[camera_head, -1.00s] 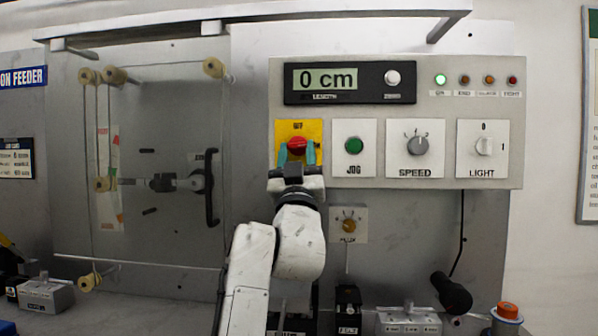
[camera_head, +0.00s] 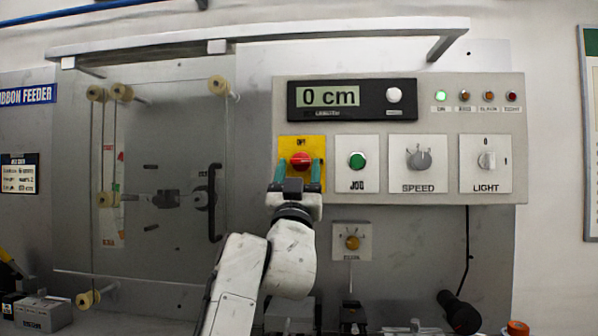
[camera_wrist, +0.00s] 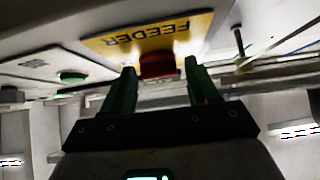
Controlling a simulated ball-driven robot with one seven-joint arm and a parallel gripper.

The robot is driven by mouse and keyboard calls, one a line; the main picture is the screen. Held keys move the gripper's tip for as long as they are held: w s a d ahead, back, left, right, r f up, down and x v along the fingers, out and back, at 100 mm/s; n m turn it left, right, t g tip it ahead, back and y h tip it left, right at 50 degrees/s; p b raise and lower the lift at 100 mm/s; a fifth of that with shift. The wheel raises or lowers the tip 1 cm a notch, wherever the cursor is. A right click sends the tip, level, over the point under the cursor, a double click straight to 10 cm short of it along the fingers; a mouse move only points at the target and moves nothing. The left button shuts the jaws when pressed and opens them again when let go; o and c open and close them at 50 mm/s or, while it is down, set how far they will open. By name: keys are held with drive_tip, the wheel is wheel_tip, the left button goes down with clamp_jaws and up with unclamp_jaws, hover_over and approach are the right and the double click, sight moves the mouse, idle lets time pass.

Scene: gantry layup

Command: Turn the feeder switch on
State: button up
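The feeder switch is a red knob (camera_head: 301,160) on a yellow plate (camera_head: 288,144) at the left of the control panel. It also shows in the wrist view (camera_wrist: 157,65), below the upside-down word FEEDER. My gripper (camera_head: 299,173) has its two green fingers on either side of the knob. In the wrist view my gripper (camera_wrist: 160,88) is open, with gaps between the fingers and the knob. The plate's lower part is hidden by my gripper. The leftmost panel lamp (camera_head: 441,96) glows green.
A green JOG button (camera_head: 357,160) sits just right of the switch, followed by the SPEED knob (camera_head: 420,160) and LIGHT knob (camera_head: 487,161). The display (camera_head: 330,96) reads 0 cm. Another small knob (camera_head: 352,242) is below. A black handle (camera_head: 214,203) stands out at left.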

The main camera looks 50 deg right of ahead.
drive_tip(key=shift+o, duration=0.8)
drive_tip(key=shift+r, duration=0.1)
drive_tip(key=shift+s, duration=0.1)
drive_tip(key=v, duration=1)
drive_tip(key=shift+s+a+f+b, duration=0.2)
drive_tip(key=shift+f+b, duration=0.1)
drive_tip(key=shift+b, duration=0.15)
